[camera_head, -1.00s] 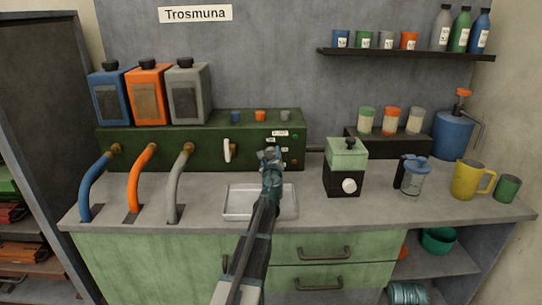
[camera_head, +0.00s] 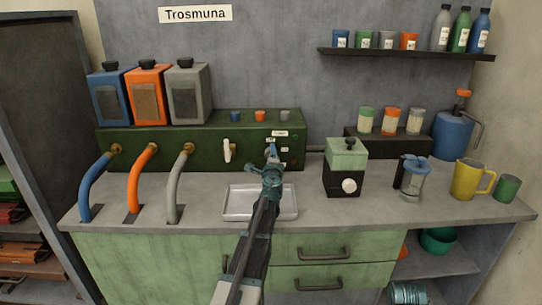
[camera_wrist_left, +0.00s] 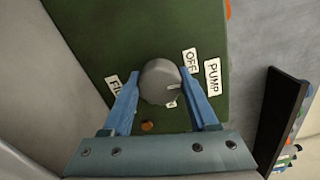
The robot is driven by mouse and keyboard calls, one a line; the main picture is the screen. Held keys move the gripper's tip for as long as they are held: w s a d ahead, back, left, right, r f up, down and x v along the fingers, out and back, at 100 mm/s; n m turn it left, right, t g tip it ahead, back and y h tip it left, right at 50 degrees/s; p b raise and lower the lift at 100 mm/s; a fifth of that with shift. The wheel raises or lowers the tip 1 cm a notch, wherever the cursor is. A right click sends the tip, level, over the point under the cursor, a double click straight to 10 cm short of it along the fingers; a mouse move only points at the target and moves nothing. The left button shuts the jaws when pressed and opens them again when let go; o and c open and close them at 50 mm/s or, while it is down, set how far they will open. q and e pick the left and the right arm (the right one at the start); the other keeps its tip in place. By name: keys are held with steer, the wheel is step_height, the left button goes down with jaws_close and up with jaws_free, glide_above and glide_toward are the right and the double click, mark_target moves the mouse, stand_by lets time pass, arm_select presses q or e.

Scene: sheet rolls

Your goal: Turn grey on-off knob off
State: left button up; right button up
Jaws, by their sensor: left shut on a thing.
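The round grey knob (camera_wrist_left: 160,82) sits on the front of the dark green box, seen large in the left wrist view. A light mark on its face points right, below the "OFF" label (camera_wrist_left: 190,61). My left gripper (camera_wrist_left: 163,97) is shut on the knob, one blue finger on each side of it. In the head view my left gripper (camera_head: 271,154) reaches the right part of the green box (camera_head: 190,150) and hides the knob there. My right gripper is not in view.
A "PUMP" label (camera_wrist_left: 212,78) is beside the knob, and another label is partly hidden by the left finger. A white tap handle (camera_head: 227,151) is left of my gripper. A metal tray (camera_head: 236,203) lies below my arm. A grinder (camera_head: 345,170) stands to the right.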

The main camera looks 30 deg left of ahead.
arm_select(q)
steer(key=shift+n, duration=0.6)
steer(key=o, duration=1.4)
steer(key=shift+c, duration=0.2)
steer(key=shift+s, duration=0.1)
steer(key=v, duration=1.3)
steer(key=shift+s+d, duration=0.15)
steer(key=shift+s, duration=0.2)
